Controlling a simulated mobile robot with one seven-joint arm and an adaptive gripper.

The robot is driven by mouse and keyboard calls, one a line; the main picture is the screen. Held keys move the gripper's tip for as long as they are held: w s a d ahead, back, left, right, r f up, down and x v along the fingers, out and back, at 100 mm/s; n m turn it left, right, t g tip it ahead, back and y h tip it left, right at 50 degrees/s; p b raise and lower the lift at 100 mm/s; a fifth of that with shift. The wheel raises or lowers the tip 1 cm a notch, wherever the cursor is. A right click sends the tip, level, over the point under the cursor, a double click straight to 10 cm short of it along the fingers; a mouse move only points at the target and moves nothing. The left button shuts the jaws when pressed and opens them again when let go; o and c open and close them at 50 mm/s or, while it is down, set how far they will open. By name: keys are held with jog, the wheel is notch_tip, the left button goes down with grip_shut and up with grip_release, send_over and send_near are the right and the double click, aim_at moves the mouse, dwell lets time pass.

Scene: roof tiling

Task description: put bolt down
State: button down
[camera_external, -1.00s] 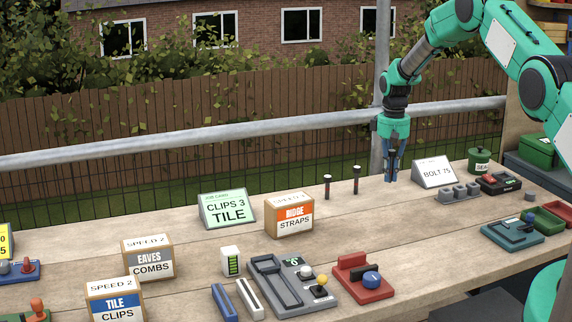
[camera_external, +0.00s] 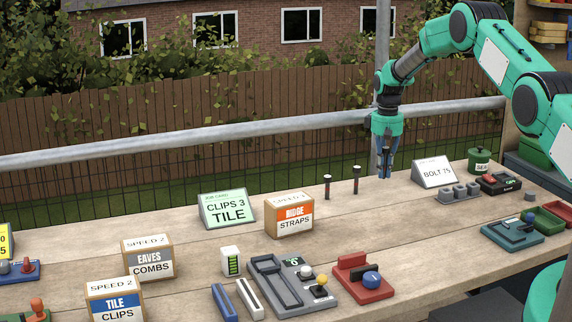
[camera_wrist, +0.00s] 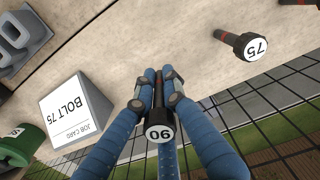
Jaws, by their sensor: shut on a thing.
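My gripper (camera_external: 384,174) is shut on a dark bolt (camera_wrist: 159,110) whose white head is marked 90, seen upside down in the wrist view. The fingers point down close over the bench, left of the BOLT 75 job card (camera_external: 436,173), which also shows in the wrist view (camera_wrist: 75,108). Whether the held bolt's lower end touches the bench is hidden. Two other dark bolts with red bands stand upright to the left, one nearer my gripper (camera_external: 356,180) and one farther left (camera_external: 327,188). In the wrist view a bolt head marked 75 (camera_wrist: 252,46) shows.
Right of the card are a grey block with round sockets (camera_external: 459,192), a green pot (camera_external: 479,160) and a dark device with a red part (camera_external: 500,183). An orange-labelled straps box (camera_external: 289,215) stands left of the bolts. Bare bench (camera_external: 400,225) lies in front of my gripper.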

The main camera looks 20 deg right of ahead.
aim_at(384, 178)
jog(key=shift+f, duration=1.65)
jog(key=shift+f, duration=0.2)
jog(key=c, duration=1.8)
grip_release()
jog(key=shift+r, duration=0.15)
notch_tip(384, 178, up, 12)
jog(key=shift+r, duration=0.1)
